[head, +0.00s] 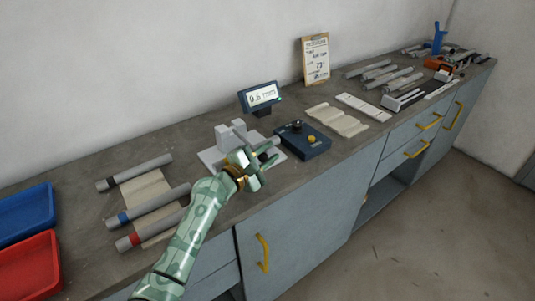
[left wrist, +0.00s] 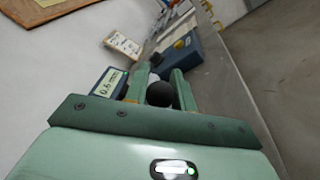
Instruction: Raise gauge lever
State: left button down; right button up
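The gauge (head: 229,135) is a pale block fixture on a light base plate on the bench, with a dark blue display (head: 261,97) reading 0.6 behind it. The display also shows in the left wrist view (left wrist: 107,86). The lever's black ball knob (left wrist: 160,93) lies between the fingers of my left gripper (left wrist: 162,84) in the left wrist view. The fingers stand apart around the knob; whether they touch it I cannot tell. In the head view, my left gripper (head: 256,168) is at the fixture's front and partly hides the lever. My right gripper is out of view.
A dark blue box with a black knob (head: 303,140) stands right of the gauge. Grey bars with coloured bands (head: 152,205) lie at left beside blue (head: 22,213) and red (head: 30,266) trays. A clipboard (head: 315,60) leans on the wall. Several bars and tools lie farther right.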

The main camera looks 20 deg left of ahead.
pick_arm(q)
jog(key=shift+r+p, duration=0.45)
jog(key=shift+p, duration=0.2)
jog(key=w+a+r+n+g+p, duration=0.1)
jog(key=w+a+r+n+p, duration=0.2)
jog(key=r+n+p, duration=0.3)
jog(key=w+a+r+n+g+p, duration=0.1)
jog(key=w+a+r+n+p, duration=0.3)
jog(key=a+r+n+p, duration=0.2)
jog(key=shift+a+r+g+h+p, duration=0.15)
jog(key=shift+r+g+h+p, duration=0.25)
jog(key=shift+r+p, duration=1.05)
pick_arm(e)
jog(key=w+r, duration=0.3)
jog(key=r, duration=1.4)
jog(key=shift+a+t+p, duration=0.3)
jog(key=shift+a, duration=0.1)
pick_arm(q)
jog(key=shift+w+f, duration=0.1)
jog(key=shift+f, duration=0.25)
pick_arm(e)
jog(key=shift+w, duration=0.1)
pick_arm(q)
jog(key=c, duration=1.2)
grip_release()
jog(key=shift+o, duration=0.2)
jog(key=shift+w+a, duration=0.1)
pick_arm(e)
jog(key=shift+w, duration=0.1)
